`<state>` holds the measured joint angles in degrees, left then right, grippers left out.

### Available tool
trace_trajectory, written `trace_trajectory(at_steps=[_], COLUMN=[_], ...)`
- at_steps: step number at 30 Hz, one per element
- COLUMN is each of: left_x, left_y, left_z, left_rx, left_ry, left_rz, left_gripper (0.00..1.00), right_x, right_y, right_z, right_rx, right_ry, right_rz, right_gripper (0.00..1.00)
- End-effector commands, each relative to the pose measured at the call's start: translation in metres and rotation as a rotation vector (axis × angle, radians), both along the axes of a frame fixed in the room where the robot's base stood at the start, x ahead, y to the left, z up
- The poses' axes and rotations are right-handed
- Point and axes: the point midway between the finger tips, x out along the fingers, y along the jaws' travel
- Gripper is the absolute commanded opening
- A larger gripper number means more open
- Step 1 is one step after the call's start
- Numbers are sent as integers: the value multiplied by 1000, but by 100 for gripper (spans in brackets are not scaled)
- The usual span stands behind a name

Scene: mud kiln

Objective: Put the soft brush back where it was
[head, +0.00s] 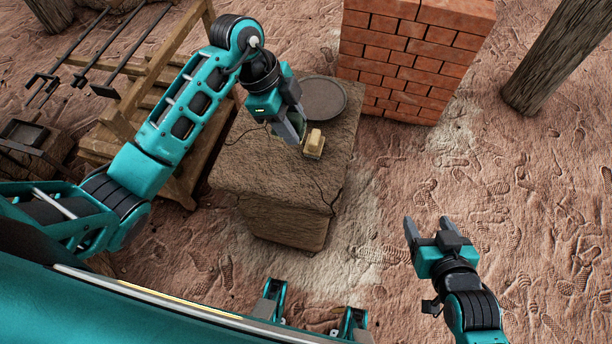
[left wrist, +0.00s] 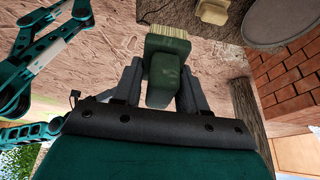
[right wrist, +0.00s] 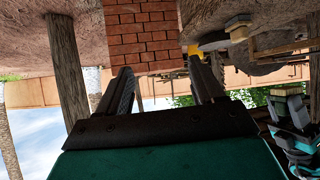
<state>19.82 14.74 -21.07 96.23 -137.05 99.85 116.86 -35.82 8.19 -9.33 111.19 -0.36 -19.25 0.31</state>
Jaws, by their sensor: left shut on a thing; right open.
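The soft brush (left wrist: 163,72) has a green handle and pale bristles. My left gripper (head: 297,128) is shut on its handle over the mud-brown block stand (head: 262,172). In the left wrist view the handle sits between the fingers of my left gripper (left wrist: 163,88), bristles facing away from the wrist. In the right wrist view the brush (right wrist: 286,91) appears apart from the stand top. In the head view the gripper mostly hides it. My right gripper (head: 427,229) is open and empty, out over the ground right of the stand.
A beige block (head: 314,143) lies on the stand close to the left gripper. A grey round plate (head: 323,98) lies behind it. A brick wall (head: 420,58) stands behind the stand, a wooden rack (head: 150,85) at left, and a post (head: 553,55) at right.

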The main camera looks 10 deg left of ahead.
Motion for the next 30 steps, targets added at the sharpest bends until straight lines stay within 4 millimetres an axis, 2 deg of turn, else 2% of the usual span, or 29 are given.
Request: trace_trajectory(at_steps=[7,15,18,23,30], left_x=[-2,-1,-1,-1,-1], left_y=[0,-1,0,0,0], left_z=[-63,-131,-146,-157,-192], left_rx=[0,-1,0,-1,0], left_ry=[9,5,3,1,3], left_rz=[3,1,0,1,1], left_gripper=[17,17,17,17,17], right_x=[0,5,5,6,7], right_y=[0,8,10,11,15], right_z=[-15,-22,-23,-25,-32], right_rx=[0,15,18,21,31], right_ry=[0,-3,0,2,6], right_rz=[0,11,13,15,19], right_gripper=[67,67,67,67,67])
